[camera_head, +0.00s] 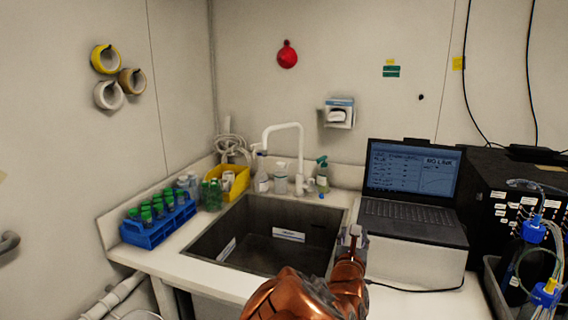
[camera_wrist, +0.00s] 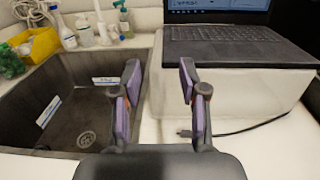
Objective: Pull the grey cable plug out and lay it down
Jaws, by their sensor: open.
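A dark cable (camera_wrist: 250,128) runs over the white counter from the right, in front of the white block under the laptop. Its small grey plug end (camera_wrist: 185,133) shows beside my right finger in the wrist view. It appears to lie on the counter, with no socket visible around it. The cable also shows in the head view (camera_head: 425,291), where my arm hides its plug end. My gripper (camera_wrist: 160,75) is open and empty, with its fingers apart over the counter strip between sink and block. In the head view, my gripper (camera_head: 354,240) is left of the laptop.
A sink (camera_head: 270,235) lies left of my gripper. An open laptop (camera_head: 410,195) stands on the white block (camera_head: 415,262) to the right. Bottles (camera_head: 281,180), a yellow bin (camera_head: 232,180) and a blue tube rack (camera_head: 158,230) stand around the sink. A black instrument (camera_head: 500,190) stands far right.

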